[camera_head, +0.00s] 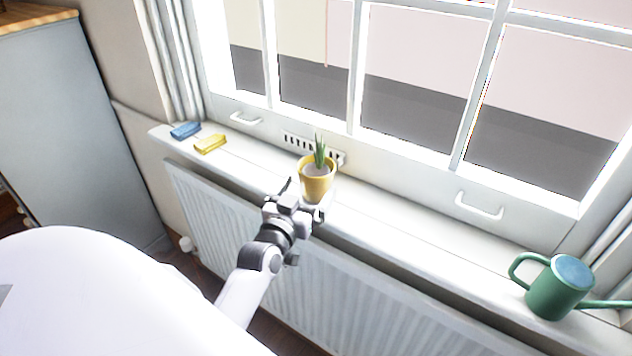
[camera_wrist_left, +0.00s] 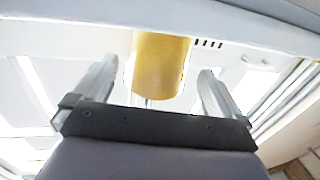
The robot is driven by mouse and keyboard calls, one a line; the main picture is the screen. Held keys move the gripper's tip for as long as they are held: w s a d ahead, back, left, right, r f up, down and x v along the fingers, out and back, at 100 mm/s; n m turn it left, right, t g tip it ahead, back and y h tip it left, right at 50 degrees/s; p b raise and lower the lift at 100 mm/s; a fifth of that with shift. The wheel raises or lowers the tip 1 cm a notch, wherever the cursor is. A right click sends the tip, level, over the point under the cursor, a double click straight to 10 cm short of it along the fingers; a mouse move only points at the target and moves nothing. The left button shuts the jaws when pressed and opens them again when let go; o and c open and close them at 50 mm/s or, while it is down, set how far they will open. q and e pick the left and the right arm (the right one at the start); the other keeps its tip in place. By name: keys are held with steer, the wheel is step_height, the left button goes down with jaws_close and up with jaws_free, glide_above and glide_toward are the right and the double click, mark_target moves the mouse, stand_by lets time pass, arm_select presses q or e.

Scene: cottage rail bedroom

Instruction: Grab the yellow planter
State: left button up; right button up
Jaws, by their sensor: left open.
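The yellow planter (camera_head: 316,184) stands upright on the white window sill and holds a small green plant (camera_head: 319,152). My left gripper (camera_head: 303,197) is open, just in front of the planter on the room side. In the left wrist view the planter (camera_wrist_left: 160,62) appears between the two fingers of my left gripper (camera_wrist_left: 155,85), with a visible gap on each side. The planter appears a little beyond the fingers, and I cannot tell how deep it sits between them. My right gripper is not in view.
A green watering can (camera_head: 558,287) stands on the sill (camera_head: 425,237) at the right. A blue block (camera_head: 185,130) and a yellow block (camera_head: 210,143) lie at its left end. A white radiator (camera_head: 330,280) is below, and the window is behind.

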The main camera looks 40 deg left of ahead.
mark_target(309, 189)
arm_select(q)
steer(key=shift+w+d+r, duration=0.1)
steer(key=shift+w, duration=0.05)
steer(key=shift+w+b, duration=0.3)
steer(key=shift+b, duration=0.05)
steer(key=b+x, duration=0.2)
steer(key=x, duration=0.1)
steer(key=shift+f, duration=0.2)
steer(key=shift+w+a+r, duration=0.1)
steer(key=shift+w+a, duration=0.2)
steer(key=shift+w, duration=0.35)
steer(key=shift+r, duration=0.1)
steer(key=c, duration=0.9)
